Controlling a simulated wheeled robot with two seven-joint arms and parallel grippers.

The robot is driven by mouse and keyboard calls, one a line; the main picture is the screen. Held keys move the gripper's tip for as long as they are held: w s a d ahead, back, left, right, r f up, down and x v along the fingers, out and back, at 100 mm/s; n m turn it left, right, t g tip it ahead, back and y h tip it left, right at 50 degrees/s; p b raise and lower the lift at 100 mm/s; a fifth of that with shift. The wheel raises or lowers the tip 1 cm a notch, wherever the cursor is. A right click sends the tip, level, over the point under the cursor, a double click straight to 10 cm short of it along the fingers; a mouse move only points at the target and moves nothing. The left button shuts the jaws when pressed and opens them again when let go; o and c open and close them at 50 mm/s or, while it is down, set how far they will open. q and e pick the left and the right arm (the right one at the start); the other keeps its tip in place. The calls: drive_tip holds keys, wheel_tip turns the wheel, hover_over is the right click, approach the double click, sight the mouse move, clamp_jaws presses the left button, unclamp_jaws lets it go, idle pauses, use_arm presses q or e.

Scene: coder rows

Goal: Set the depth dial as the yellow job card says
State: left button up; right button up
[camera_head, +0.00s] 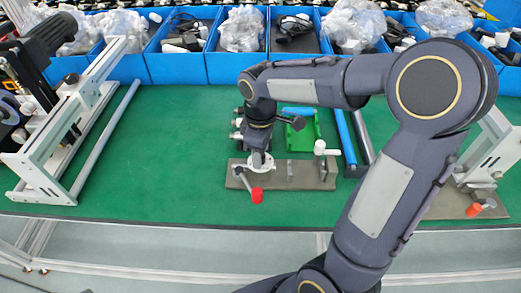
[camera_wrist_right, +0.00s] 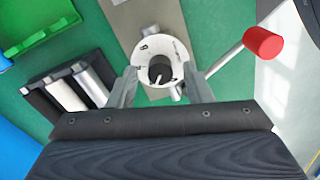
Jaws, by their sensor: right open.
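The depth dial is a white disc with black marks and a dark centre knob (camera_wrist_right: 160,70). In the head view its white rim (camera_head: 264,166) shows just under my right gripper (camera_head: 261,153), on a grey-brown plate (camera_head: 308,174). In the right wrist view my right gripper (camera_wrist_right: 161,76) is open, with one finger on each side of the knob. I cannot tell whether the fingers touch it. The dial's marks are too small to read. No yellow job card can be made out. My left gripper is not in view.
A lever with a red knob (camera_head: 257,195) stands out in front of the dial, close by the gripper. A green tray (camera_head: 303,136) and several cylinders (camera_head: 237,136) lie behind. Blue bins (camera_head: 176,70) line the back. A white frame (camera_head: 45,165) stands left; green mat between is clear.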

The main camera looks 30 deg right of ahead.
wheel_tip(320, 180, up, 8)
drive_tip(key=shift+f+p, duration=0.1)
drive_tip(key=shift+p, duration=0.2)
idle(0.5)
drive_tip(key=shift+s, duration=0.3)
drive_tip(key=s+a+f+m+t+y, duration=0.1)
drive_tip(key=s+a+m+t+y, duration=0.1)
drive_tip(key=s+m, duration=0.3)
drive_tip(key=s+a+f+m+t+y, duration=0.1)
drive_tip(key=s+m, duration=0.4)
drive_tip(key=s, duration=0.6)
drive_tip(key=a+f+t, duration=0.1)
drive_tip(key=t, duration=0.1)
drive_tip(key=shift+a+f+t+y, duration=0.15)
drive_tip(key=shift+t+y, duration=0.15)
drive_tip(key=shift+y, duration=0.1)
drive_tip(key=shift+s, duration=0.15)
